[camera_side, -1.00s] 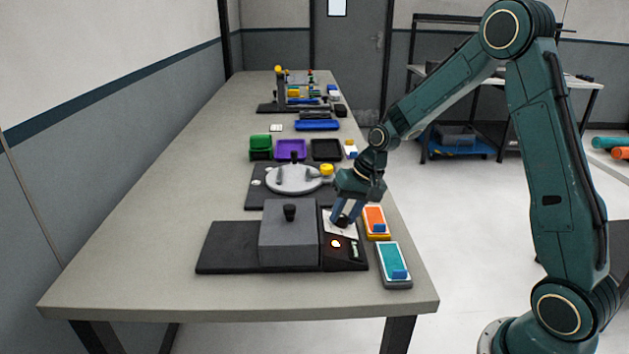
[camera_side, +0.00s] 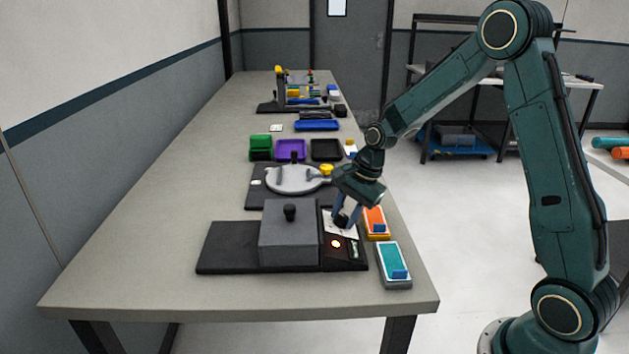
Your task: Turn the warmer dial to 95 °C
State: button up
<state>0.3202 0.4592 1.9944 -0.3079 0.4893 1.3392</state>
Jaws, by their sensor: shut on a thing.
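The warmer (camera_side: 288,240) is a grey box with a black knob on its lid, on a dark base near the front of the table. Its control panel (camera_side: 346,262) is at its right side, with a white dial face (camera_side: 329,229) and a glowing orange light (camera_side: 336,244). My gripper (camera_side: 342,220) points down over the dial face and is shut on the dark dial knob (camera_side: 341,222). The fingers partly cover the dial. The scale marks and the pointer are too small to read.
An orange-topped box (camera_side: 375,220) and a teal-topped box (camera_side: 393,262) sit right of the panel, close to my gripper. Behind the warmer is a round grey plate device (camera_side: 292,180), then green, purple (camera_side: 291,150) and black trays. The left of the table is clear.

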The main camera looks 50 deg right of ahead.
jog(key=m, duration=0.5)
jog(key=shift+m, duration=0.3)
jog(key=shift+m+g, duration=0.3)
jog(key=shift+m, duration=1.9)
jog(key=o, duration=1)
jog(key=shift+c, duration=0.2)
jog(key=v, duration=1.4)
jog(key=shift+f, duration=0.1)
